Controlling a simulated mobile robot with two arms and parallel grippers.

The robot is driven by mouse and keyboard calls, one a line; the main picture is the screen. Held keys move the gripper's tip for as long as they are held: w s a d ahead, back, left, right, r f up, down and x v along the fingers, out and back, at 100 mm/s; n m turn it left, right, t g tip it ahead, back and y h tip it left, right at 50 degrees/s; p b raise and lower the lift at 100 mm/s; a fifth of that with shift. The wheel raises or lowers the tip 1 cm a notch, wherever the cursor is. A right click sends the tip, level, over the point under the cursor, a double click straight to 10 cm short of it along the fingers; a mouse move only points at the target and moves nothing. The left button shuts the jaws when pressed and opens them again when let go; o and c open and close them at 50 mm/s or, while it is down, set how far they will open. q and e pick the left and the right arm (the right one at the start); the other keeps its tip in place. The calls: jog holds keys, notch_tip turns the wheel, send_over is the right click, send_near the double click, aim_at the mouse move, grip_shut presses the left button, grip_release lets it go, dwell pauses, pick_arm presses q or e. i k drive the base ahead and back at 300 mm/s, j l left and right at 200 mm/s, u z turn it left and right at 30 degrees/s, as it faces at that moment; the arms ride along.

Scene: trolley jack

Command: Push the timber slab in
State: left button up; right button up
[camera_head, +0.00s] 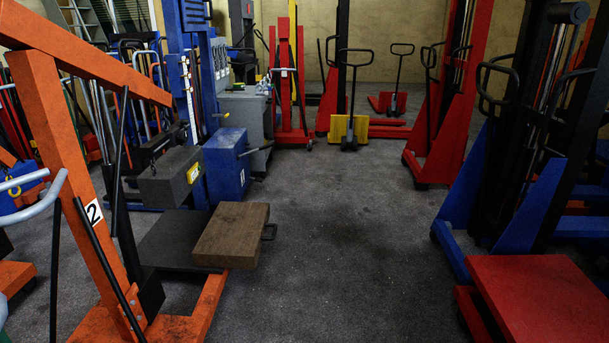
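The timber slab (231,235) is a thick brown wooden block in the left-middle of the head view. It lies flat at the right end of a dark, low platform (172,240), and its right part appears to stick out past that platform. Neither of my grippers can be made out in the head view, and nothing is seen touching the slab.
An orange lifting frame (75,170) marked 2 stands close at left, its leg below the slab. A grey block (170,178) and blue box (227,165) are behind. Red platform (540,300) and blue stacker (520,200) stand right. The middle floor (345,230) is clear.

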aim_at(233, 237)
jog(key=i+u, duration=0.15)
jog(key=i, duration=0.3)
jog(key=i+l+u, duration=0.15)
jog(key=i, duration=0.3)
jog(key=i+l+u, duration=0.2)
jog(key=i, duration=0.2)
jog(key=i+u, duration=0.2)
jog(key=u, duration=0.4)
